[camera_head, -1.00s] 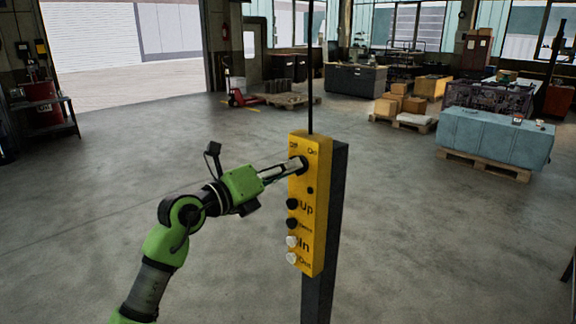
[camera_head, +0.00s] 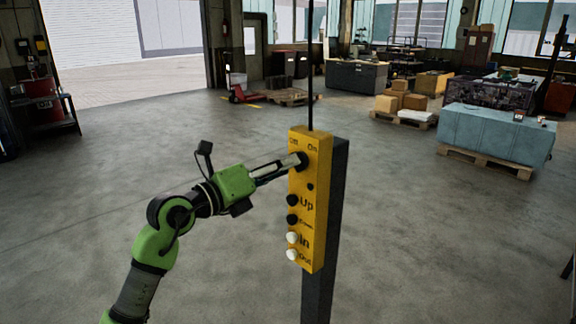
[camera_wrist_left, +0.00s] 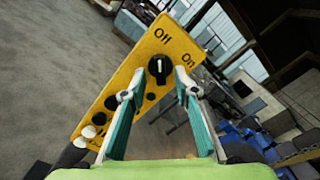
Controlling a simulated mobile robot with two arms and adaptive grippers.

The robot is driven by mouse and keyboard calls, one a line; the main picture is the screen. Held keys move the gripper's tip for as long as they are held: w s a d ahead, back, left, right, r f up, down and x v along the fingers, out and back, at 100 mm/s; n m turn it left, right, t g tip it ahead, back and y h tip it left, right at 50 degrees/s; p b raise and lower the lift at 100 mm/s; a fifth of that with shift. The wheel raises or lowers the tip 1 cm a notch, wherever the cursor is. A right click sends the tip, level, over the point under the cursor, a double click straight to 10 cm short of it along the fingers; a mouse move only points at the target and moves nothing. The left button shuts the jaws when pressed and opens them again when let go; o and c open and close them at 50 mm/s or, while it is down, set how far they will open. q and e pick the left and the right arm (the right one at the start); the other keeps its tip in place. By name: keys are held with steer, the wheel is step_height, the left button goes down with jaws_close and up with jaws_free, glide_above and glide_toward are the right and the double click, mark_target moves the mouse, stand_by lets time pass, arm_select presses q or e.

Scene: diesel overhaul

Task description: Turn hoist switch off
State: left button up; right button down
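The yellow hoist control box (camera_head: 318,225) stands upright on a dark post; it also shows tilted in the left wrist view (camera_wrist_left: 118,85). Its black rotary switch (camera_wrist_left: 159,69) sits below the words "Off" and "On". The switch's white mark points up in the wrist view, toward "Off". My left gripper (camera_head: 293,164) is at the switch in the head view. In the wrist view the left gripper (camera_wrist_left: 158,94) is open, its fingers apart and empty, with the switch showing beyond and between the tips. Contact cannot be told. My right gripper is not in view.
Black and white buttons (camera_head: 292,238) line the box below the switch. A thin dark cable (camera_head: 310,70) rises from its top. Open concrete floor surrounds the post. A blue-grey block on a pallet (camera_head: 495,135) stands at right, boxes (camera_head: 400,95) farther back.

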arm_select(q)
steer(key=v, duration=1)
